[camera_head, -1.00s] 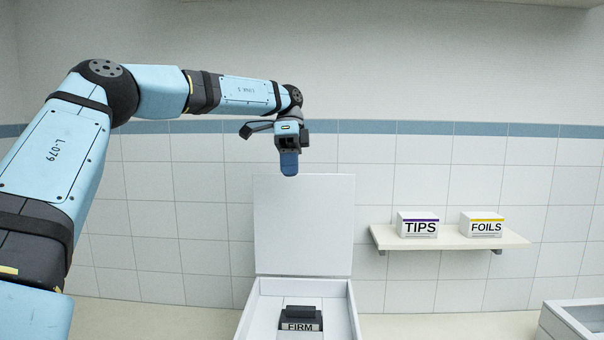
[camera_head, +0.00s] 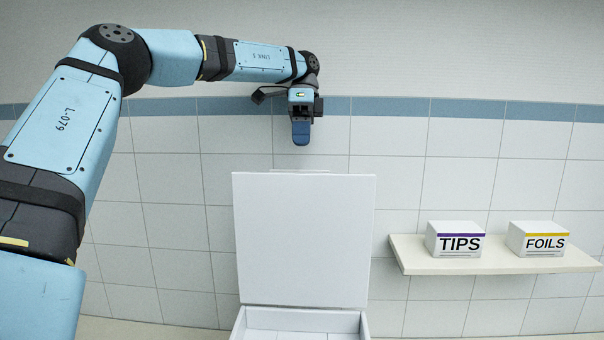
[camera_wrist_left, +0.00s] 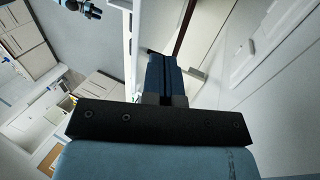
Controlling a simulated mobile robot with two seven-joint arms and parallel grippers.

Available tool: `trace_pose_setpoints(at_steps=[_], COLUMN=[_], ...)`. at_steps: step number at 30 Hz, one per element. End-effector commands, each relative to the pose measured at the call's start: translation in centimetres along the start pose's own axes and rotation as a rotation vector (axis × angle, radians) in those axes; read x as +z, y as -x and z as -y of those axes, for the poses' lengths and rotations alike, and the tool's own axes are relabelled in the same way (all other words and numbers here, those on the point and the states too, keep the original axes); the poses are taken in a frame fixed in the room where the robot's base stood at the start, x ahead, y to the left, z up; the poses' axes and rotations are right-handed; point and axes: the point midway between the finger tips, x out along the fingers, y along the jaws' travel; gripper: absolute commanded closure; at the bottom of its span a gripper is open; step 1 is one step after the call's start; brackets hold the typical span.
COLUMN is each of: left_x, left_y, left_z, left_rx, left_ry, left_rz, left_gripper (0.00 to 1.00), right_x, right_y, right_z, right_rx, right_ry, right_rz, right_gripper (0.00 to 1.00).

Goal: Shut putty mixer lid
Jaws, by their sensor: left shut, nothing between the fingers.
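The putty mixer is a white box (camera_head: 300,313) at the bottom of the head view. Its white lid (camera_head: 303,238) stands upright at the back, wide open. Only the box's rear part shows; the rest is cut off by the frame's lower edge. My left gripper (camera_head: 301,134) hangs fingers down above the lid's top edge, with a visible gap between them in the picture. Its blue fingers are shut and empty, and they also show in the left wrist view (camera_wrist_left: 166,75). How far it is in front of or behind the lid is hard to tell.
A wall shelf (camera_head: 493,259) to the right of the lid carries a TIPS box (camera_head: 456,240) and a FOILS box (camera_head: 537,240). A tiled wall (camera_head: 165,200) stands behind the mixer. The space between lid and shelf is clear.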

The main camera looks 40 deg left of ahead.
Motion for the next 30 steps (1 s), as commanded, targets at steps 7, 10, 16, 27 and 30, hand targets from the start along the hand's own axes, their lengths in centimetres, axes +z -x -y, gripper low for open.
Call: trace_pose_setpoints(at_steps=[7,10,16,27,30], left_x=[0.0,0.1,0.1,0.0,0.0], left_y=[-0.4,-1.5,-5.1,-9.7,-9.9], left_z=[-0.1,-0.1,-0.1,-0.1,-0.1], left_rx=[0.001,0.002,0.004,0.000,0.000], left_ry=[0.000,-0.001,-0.001,0.000,0.000], left_rz=[0.001,0.002,0.001,0.000,0.000], left_gripper=[1.00,1.00,1.00,1.00,1.00], right_x=[0.0,-0.1,-0.5,-1.1,-1.2], right_y=[0.1,0.4,1.0,1.2,0.9], right_z=[0.0,-0.1,-0.2,-0.3,-0.2], right_rx=[0.000,0.000,0.003,0.016,0.019], right_ry=[0.000,0.003,0.005,-0.030,-0.040], right_rz=[0.001,0.005,0.009,0.014,0.012], right_gripper=[0.57,0.57,0.57,0.57,0.57])
